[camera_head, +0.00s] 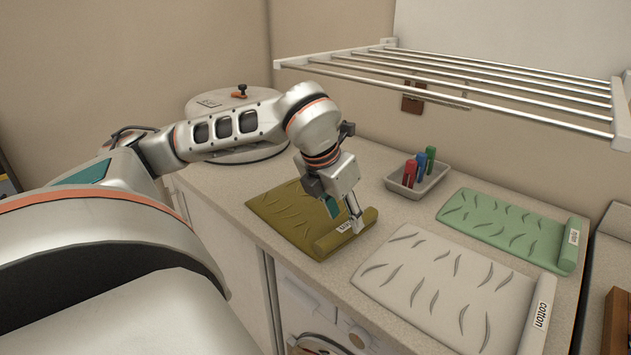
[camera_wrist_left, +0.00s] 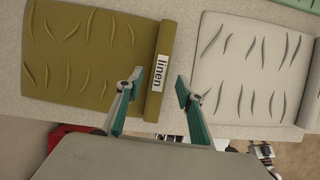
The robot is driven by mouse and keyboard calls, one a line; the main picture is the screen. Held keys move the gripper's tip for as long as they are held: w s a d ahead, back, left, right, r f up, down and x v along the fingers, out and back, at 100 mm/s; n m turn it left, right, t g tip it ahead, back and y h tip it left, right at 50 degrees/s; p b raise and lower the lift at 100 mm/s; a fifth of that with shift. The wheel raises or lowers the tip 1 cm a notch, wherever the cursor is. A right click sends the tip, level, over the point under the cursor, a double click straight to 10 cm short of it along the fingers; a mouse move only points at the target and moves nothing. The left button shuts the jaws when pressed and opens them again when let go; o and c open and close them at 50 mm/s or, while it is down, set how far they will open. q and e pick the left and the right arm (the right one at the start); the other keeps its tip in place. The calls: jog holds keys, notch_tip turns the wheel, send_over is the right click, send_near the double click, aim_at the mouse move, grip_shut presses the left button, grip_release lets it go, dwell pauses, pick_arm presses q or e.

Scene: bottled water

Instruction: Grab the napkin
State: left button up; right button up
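An olive napkin (camera_head: 290,213) lies on the counter, with a rolled right edge and a white label. In the left wrist view the olive napkin (camera_wrist_left: 85,50) fills the upper left and its label reads "linen". My left gripper (camera_head: 345,214) hangs over the rolled edge. The left wrist view shows its fingers (camera_wrist_left: 158,80) apart and empty, with the rolled edge between their tips in the picture. I cannot tell whether the fingers touch it. A white napkin (camera_head: 435,285) labelled "cotton" lies to the right. A green napkin (camera_head: 495,225) lies behind it. My right gripper is not in view.
A small grey tray (camera_head: 432,180) with red, blue and green items stands behind the napkins. A metal rack (camera_head: 460,80) overhangs the back of the counter. A round white lidded object (camera_head: 235,155) stands at the back left.

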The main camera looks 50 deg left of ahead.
pick_arm(q)
jog(key=shift+x, duration=1.5)
jog(key=shift+r, duration=0.1)
grip_shut()
jog(key=shift+r, duration=0.15)
